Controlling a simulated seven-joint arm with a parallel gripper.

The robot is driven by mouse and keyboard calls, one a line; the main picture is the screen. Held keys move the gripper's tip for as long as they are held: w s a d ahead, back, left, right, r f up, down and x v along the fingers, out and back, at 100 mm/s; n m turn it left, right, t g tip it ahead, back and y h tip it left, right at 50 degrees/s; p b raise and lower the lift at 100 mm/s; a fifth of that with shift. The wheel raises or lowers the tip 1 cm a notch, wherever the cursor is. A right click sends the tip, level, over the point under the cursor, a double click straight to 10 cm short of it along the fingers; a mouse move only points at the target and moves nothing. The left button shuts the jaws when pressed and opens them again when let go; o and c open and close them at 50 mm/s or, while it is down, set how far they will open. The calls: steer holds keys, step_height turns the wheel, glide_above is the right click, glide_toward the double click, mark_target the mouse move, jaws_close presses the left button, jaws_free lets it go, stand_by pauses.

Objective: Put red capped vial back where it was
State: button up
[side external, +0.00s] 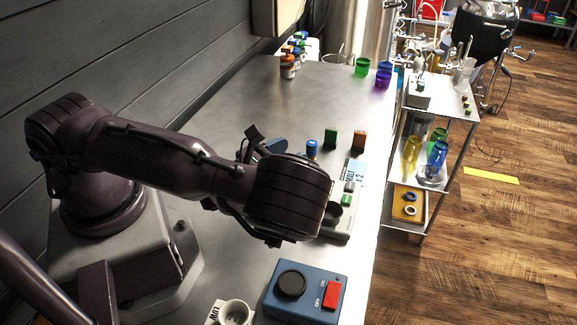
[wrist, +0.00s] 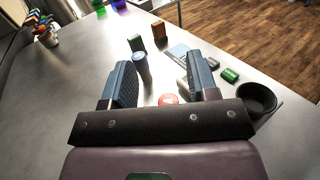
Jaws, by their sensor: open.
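A round red cap (wrist: 168,99), apparently the red capped vial's top, shows low between my fingers in the wrist view, close to the palm bar. Its body is hidden there, and my arm hides it in the side view. My gripper (wrist: 163,76) is open, one finger on each side of the cap, and holds nothing. In the side view my wrist mostly hides the gripper; a blue finger (side external: 272,147) shows behind it. A blue capped vial (wrist: 142,67) stands beyond the left finger; it also shows upright in the side view (side external: 311,149).
A green block (side external: 331,138) and an orange-brown block (side external: 359,140) stand behind the blue vial. A blue switch box (side external: 305,293) stands in front.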

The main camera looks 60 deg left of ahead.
steer(key=shift+a+r, duration=0.1)
steer(key=shift+r, duration=0.35)
steer(key=s+a+r+n+g+y, duration=0.2)
steer(key=a+r+n+g+y, duration=0.25)
steer(key=r+n+y, duration=0.55)
steer(key=s+a+r+n+g+h, duration=0.25)
steer(key=s+n+g, duration=0.85)
steer(key=n+g, duration=0.65)
steer(key=d+r+n+t+h, duration=0.6)
steer(key=d+r+t+h, duration=0.4)
steer(key=r+h, duration=0.1)
steer(key=shift+s+d+r, duration=0.3)
steer(key=shift+d, duration=0.1)
